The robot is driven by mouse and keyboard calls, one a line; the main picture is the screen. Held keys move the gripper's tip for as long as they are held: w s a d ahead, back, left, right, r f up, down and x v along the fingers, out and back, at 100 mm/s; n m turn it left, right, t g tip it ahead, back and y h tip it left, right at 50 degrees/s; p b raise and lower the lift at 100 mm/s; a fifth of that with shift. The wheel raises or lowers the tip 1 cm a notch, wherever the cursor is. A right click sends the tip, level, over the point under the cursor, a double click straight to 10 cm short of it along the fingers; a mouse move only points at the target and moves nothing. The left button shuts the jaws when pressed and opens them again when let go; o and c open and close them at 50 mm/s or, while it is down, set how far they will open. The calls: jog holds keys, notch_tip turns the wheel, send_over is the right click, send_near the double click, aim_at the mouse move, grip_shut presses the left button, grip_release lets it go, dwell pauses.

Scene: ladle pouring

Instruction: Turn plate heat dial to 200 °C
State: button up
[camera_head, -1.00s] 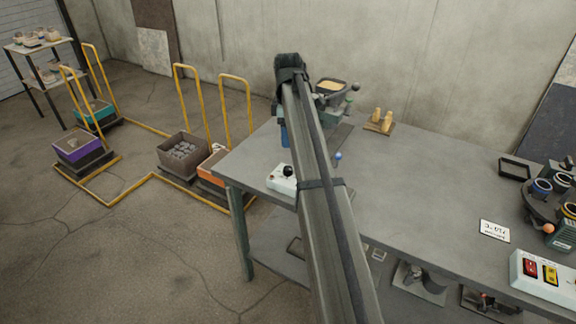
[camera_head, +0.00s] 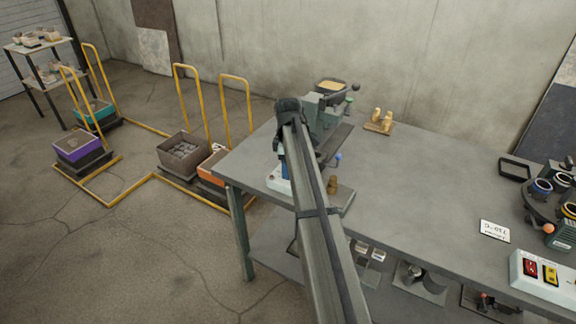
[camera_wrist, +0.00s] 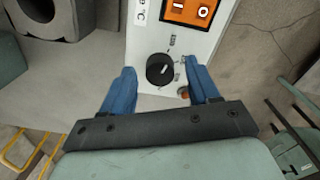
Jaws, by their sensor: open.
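The heat dial (camera_wrist: 160,69) is a round black knob on a pale control box (camera_wrist: 200,45). My gripper (camera_wrist: 162,74) is open, with one blue finger on each side of the dial and visible gaps between. I cannot tell its height over the box face. In the head view, my gripper (camera_head: 285,168) is at the table's left end, and my arm hides the dial and most of the control box (camera_head: 278,181).
An orange rocker switch (camera_wrist: 190,10) is on the same box. A sign card (camera_head: 494,230) and another switch box (camera_head: 540,272) are at right. The table's middle is clear.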

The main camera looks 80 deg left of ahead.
jog(key=c, duration=1)
jog(key=shift+m, duration=0.4)
jog(key=m, duration=0.4)
jog(key=shift+m, duration=0.3)
jog(key=shift+c, duration=0.2)
jog(key=m, duration=0.4)
jog(key=shift+m, duration=0.3)
jog(key=m, duration=0.5)
jog(key=shift+m, duration=2.4)
